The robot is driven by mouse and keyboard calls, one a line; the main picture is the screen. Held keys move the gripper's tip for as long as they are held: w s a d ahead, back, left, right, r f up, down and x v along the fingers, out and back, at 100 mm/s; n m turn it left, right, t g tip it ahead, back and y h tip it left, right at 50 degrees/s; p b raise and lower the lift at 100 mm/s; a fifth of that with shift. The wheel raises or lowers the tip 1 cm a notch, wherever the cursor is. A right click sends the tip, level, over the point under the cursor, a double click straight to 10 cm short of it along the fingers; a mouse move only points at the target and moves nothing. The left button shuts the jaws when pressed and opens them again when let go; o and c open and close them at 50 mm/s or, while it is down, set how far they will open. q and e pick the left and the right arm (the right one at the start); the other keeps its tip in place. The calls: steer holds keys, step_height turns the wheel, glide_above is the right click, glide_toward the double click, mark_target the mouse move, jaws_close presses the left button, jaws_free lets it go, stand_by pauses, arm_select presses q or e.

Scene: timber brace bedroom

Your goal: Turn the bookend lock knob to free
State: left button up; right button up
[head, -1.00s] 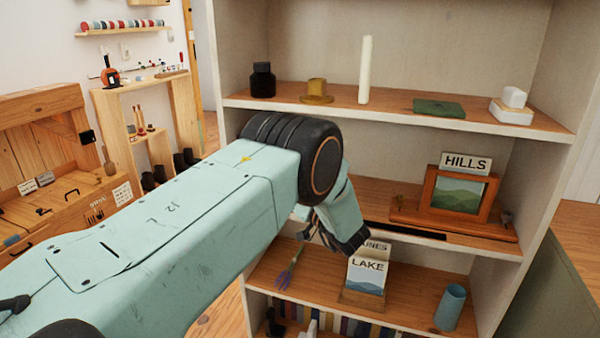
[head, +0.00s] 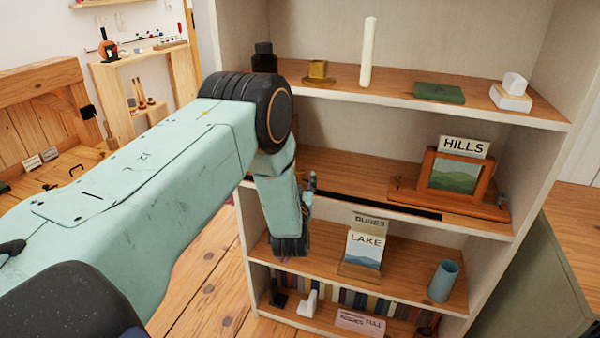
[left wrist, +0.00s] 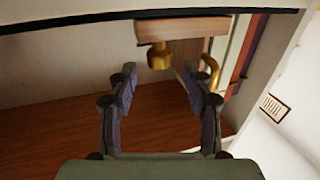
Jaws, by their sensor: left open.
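A brass knob (left wrist: 158,57) shows in the left wrist view, under a wooden block (left wrist: 182,28). I cannot tell how far it is turned. In the head view a wooden stand (head: 450,205) on the middle shelf carries a framed green picture and a HILLS card. My right gripper is out of view.
A dark slot (head: 375,205) runs along the middle shelf's front. Below stand DUNES and LAKE cards (head: 364,250) and a blue cup (head: 445,281). The upper shelf holds a candle (head: 368,52). A brass hook (left wrist: 210,68) is right of the knob in the wrist view.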

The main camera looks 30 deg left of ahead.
mark_target(300, 174)
arm_select(q)
steer(key=x, duration=0.3)
steer(key=shift+w+f+b, duration=0.15)
steer(key=shift+w+b, duration=0.1)
steer(key=shift+b, duration=0.05)
steer(key=shift+w+a, duration=0.2)
steer(key=shift+w, duration=0.05)
jaws_close()
